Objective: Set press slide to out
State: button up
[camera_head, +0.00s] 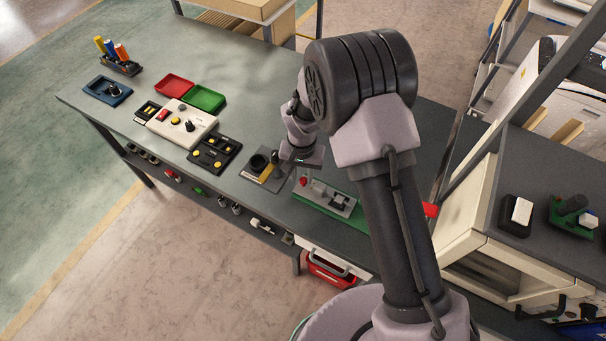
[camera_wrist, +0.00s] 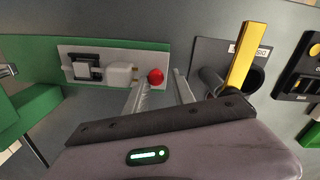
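The press is a grey plate on a green base (camera_head: 356,213), below and right of my gripper in the head view. On the plate sit a dark block (camera_wrist: 88,67) and a pale slide piece (camera_wrist: 119,74) with a round red knob (camera_wrist: 156,77) at its end. The red knob also shows in the head view (camera_head: 304,181). My gripper (camera_wrist: 160,79) is open, with a gap between its two pale fingers. The knob appears between or just beyond the fingertips; I cannot tell whether they touch it. My arm hides part of the press's right side in the head view.
A dark plate with a black cup (camera_head: 259,163) and a yellow bar (camera_wrist: 239,60) stands beside the press. Further left are a black button panel (camera_head: 215,152), a white control box (camera_head: 178,124), and red (camera_head: 174,86) and green (camera_head: 204,98) trays.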

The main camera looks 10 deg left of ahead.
jog(key=shift+r, duration=0.1)
notch_tip(320, 180, up, 17)
jog(key=p, duration=0.4)
jog(key=shift+r, duration=0.15)
